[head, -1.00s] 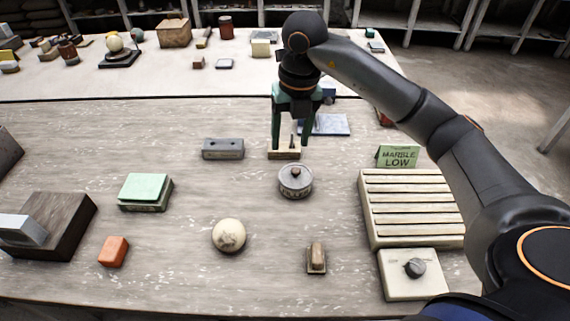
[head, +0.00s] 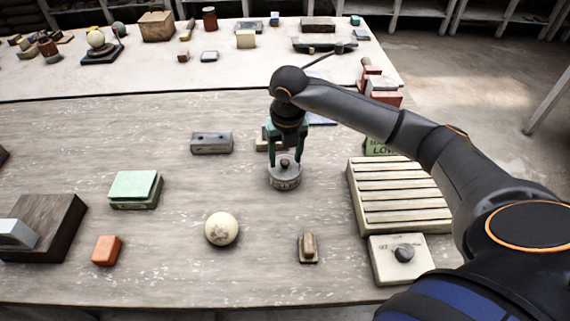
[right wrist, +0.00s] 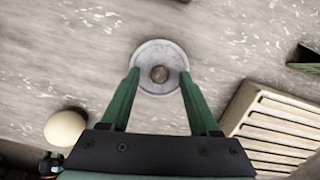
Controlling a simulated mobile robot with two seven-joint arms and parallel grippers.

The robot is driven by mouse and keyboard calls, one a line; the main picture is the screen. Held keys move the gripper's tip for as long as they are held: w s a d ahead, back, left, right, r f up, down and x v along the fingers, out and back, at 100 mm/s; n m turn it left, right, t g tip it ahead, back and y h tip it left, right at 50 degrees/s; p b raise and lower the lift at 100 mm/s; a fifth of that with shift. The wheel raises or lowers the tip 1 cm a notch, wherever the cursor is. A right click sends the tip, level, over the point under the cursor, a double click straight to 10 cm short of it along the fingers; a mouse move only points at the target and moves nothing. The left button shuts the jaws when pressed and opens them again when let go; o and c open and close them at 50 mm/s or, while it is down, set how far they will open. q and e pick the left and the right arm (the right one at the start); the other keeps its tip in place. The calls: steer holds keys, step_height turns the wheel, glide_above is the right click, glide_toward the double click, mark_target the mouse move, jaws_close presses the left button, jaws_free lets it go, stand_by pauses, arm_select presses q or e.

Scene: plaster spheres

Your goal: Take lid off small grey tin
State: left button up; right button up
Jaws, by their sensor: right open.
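The small grey tin (head: 285,181) stands upright on the table, with its round lid (head: 285,170) on top and a brown knob (head: 285,162) at the lid's centre. My right gripper (head: 285,160) is open above the tin, pointing down at it. In the right wrist view the open right gripper (right wrist: 160,80) has its fingers spread to either side of the lid (right wrist: 147,57), and the brown knob (right wrist: 159,74) shows between the fingertips. I cannot tell whether the fingers touch the lid. My left gripper is not in view.
A slatted rack (head: 400,195) and a control box with a dial (head: 400,258) stand right of the tin. A pale sphere (head: 222,229) lies at front left, a small brush-like block (head: 308,248) in front. A grey block (head: 211,142) stands behind left. Table between them is clear.

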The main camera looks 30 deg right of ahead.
steer(key=shift+f, duration=0.3)
steer(key=shift+c, duration=0.4)
jaws_close()
